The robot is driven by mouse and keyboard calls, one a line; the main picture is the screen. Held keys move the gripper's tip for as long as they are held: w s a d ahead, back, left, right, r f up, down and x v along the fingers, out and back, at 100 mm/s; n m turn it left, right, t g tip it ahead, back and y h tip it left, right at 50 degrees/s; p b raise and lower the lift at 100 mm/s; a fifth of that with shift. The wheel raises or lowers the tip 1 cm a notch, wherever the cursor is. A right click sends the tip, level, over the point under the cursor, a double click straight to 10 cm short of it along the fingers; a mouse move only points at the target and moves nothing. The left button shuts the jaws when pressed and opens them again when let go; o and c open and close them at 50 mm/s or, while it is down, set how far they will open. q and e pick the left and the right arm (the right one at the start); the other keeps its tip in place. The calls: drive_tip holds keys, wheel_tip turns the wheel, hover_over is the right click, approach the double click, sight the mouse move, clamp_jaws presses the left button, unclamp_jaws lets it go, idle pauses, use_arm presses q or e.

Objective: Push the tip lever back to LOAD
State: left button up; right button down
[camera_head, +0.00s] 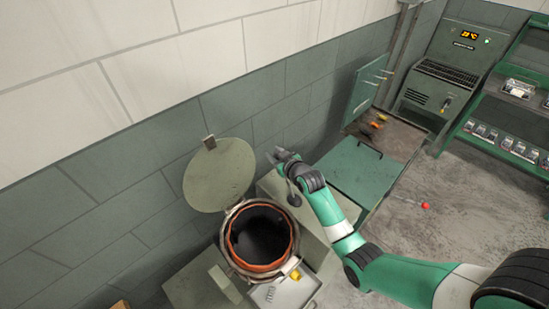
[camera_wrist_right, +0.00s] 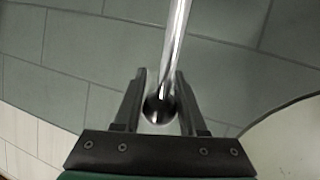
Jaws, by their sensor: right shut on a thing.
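My right gripper (camera_head: 281,156) is beside the open round lid, above the grey-green cabinet. In the right wrist view its two dark fingers (camera_wrist_right: 160,100) are closed on either side of a shiny metal rod with a rounded dark end, which I take to be the tip lever (camera_wrist_right: 177,35). The rod runs up out of the top of that view. My left gripper is not in view.
The round vessel's orange rim (camera_head: 237,258) and raised lid (camera_head: 219,175) stand left of my right arm. A green-topped bench (camera_head: 352,172) is to the right. A red ball (camera_head: 425,205) on a thin rod sticks out over the floor. The wall is close behind.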

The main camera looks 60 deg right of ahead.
drive_tip(key=shift+f, duration=0.8)
drive_tip(key=c, duration=0.9)
unclamp_jaws()
drive_tip(key=shift+o, duration=1.3)
drive_tip(key=shift+s+a+f, duration=0.1)
drive_tip(key=shift+s+a, duration=0.1)
drive_tip(key=shift+o, duration=0.8)
drive_tip(key=r+p+v, duration=0.1)
drive_tip(key=p+v, duration=0.1)
drive_tip(key=v, duration=0.9)
drive_tip(key=shift+a, duration=0.1)
